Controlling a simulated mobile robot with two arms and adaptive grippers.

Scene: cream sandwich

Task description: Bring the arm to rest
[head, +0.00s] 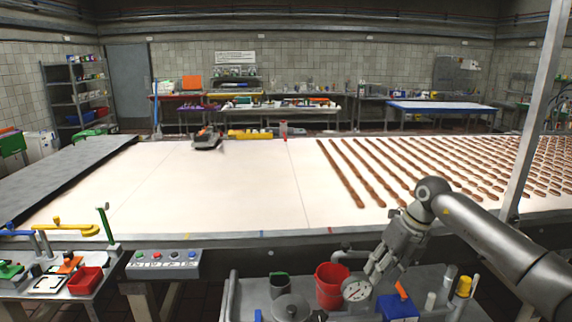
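My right arm comes in from the right edge and bends down at its wrist. Its gripper (377,277) hangs over the metal cart at the front, fingers pointing down and to the left. The fingertips are close to a round white dial (355,290) and a blue box (398,307); I cannot tell whether they touch either. I see nothing clearly held, and how far apart the fingers are is too small to judge. My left arm and gripper are out of view.
The cart (230,290) also carries a red bucket (331,284), a lidded pot (290,307) and a yellow-capped bottle (465,286). Behind it runs a wide white conveyor (220,190) with rows of brown bars (400,165) at right. A post (535,110) stands at right. A button panel (163,263) is at left.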

